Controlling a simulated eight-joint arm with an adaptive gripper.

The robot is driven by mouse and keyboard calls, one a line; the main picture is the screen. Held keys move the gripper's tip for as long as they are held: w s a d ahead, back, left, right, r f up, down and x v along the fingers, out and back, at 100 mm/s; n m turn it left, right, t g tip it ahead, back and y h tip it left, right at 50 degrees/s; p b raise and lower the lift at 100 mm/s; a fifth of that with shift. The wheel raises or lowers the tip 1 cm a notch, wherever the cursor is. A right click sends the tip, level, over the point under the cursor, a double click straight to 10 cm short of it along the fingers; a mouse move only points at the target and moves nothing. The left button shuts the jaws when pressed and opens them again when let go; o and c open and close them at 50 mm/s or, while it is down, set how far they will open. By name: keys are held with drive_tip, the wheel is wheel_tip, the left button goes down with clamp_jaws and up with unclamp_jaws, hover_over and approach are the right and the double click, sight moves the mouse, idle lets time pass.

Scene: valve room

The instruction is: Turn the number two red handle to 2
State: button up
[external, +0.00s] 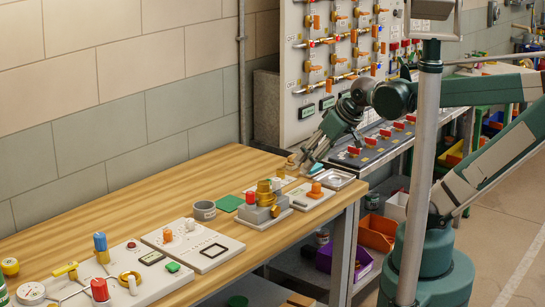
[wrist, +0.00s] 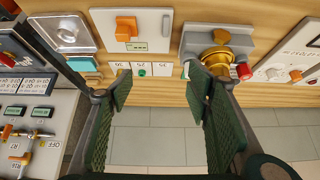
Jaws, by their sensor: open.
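A row of several red handles (external: 385,133) stands on a dark grey panel (external: 345,158) on a cart, behind and to the right of my gripper in the external view. Their numbers are too small to read, so I cannot tell which is number two. My gripper (external: 306,164) is over the back right end of the wooden table, to the left of the handle row. In the wrist view my gripper (wrist: 157,80) has its green-padded fingers wide apart, with nothing held.
A tall board of orange valves (external: 340,50) stands behind. The table's left middle (external: 130,210) is clear.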

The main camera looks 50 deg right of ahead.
drive_tip(key=w+d+r+m+g+p, duration=0.1)
drive_tip(key=w+d+r+m+p, duration=0.15)
drive_tip(key=w+d, duration=0.5)
drive_tip(key=w+d+r+m+g+h+p, duration=0.1)
drive_tip(key=w+d+r+m+g+p, duration=0.2)
drive_tip(key=d, duration=0.8)
drive_tip(key=w+d+r+m+p, duration=0.2)
drive_tip(key=w+d+m+p, duration=0.15)
drive_tip(key=w+d, duration=0.45)
drive_tip(key=m+g+p, duration=0.3)
drive_tip(key=m+p, duration=0.4)
drive_tip(key=m, duration=0.2)
hover_over(370, 142)
wheel_tip(370, 142, down, 13)
drive_tip(key=shift+d+f+y, duration=0.2)
drive_tip(key=shift+d+y, duration=0.15)
drive_tip(key=shift+y, duration=0.15)
drive_tip(key=shift+f, duration=0.15)
drive_tip(key=shift+f, duration=3.75)
